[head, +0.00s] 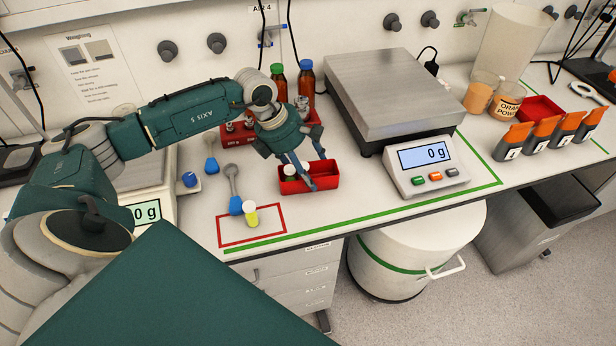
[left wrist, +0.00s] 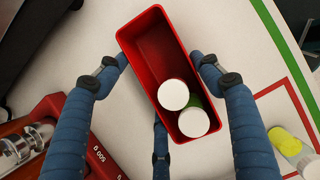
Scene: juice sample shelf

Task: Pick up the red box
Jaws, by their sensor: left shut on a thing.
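The red box (head: 325,176) is a small open-topped tray on the white bench, near the green line at the front edge. My left gripper (head: 306,176) reaches down over it from above and is shut on it. In the left wrist view the box (left wrist: 148,50) lies between my blue fingers, one at each long side, with a third below. Two white-capped vials (left wrist: 173,95) stand at one end of the box. I cannot tell whether the box is clear of the bench. My right gripper is not in view.
A large scale (head: 395,95) stands to the right.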

